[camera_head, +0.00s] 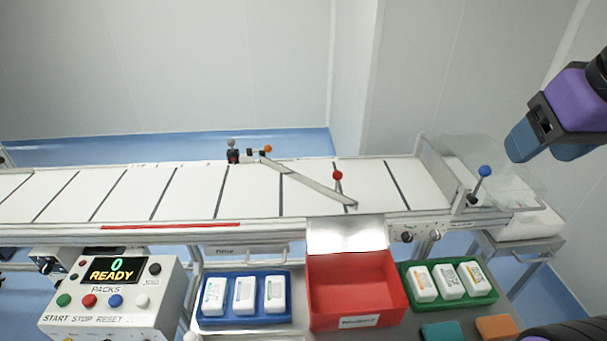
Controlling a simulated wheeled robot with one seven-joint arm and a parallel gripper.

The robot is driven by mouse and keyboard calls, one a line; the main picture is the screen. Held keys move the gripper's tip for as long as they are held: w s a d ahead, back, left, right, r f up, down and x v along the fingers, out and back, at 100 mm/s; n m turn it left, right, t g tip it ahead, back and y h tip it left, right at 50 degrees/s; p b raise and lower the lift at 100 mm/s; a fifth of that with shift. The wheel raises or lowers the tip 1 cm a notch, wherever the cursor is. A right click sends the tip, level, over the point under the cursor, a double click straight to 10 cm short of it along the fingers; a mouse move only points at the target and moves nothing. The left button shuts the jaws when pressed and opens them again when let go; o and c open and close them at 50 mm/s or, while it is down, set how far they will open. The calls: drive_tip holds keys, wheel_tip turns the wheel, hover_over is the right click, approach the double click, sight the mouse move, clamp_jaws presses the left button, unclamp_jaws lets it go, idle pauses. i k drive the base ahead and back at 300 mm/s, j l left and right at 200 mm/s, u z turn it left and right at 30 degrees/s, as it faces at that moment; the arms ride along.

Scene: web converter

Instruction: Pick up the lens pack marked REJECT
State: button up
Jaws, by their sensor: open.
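Three white lens packs with coloured marks lie side by side in the blue tray (243,319): a left one (213,297), a middle one (244,295) and a right one (275,294). Three more white packs lie in the green tray (470,305): a left one (420,284), a middle one (447,281) and a right one (473,280). Their print is too small to read, so I cannot tell which is marked REJECT. My gripper (545,152) is open, high at the right and well apart from both trays. Nothing shows between its fingers.
A red bin (350,275) with a raised lid stands between the trays. Behind runs a white conveyor (240,185) with a slanted diverter bar (310,184) and knobbed levers. A control box (112,295) reading READY stands left. Teal (443,331) and orange (497,327) blocks lie front right.

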sight(214, 298)
drive_tip(key=j+u, duration=0.3)
drive_tip(key=j, duration=0.35)
drive_tip(key=i+j+u, duration=0.1)
drive_tip(key=j+u, duration=0.2)
drive_tip(key=j, duration=0.35)
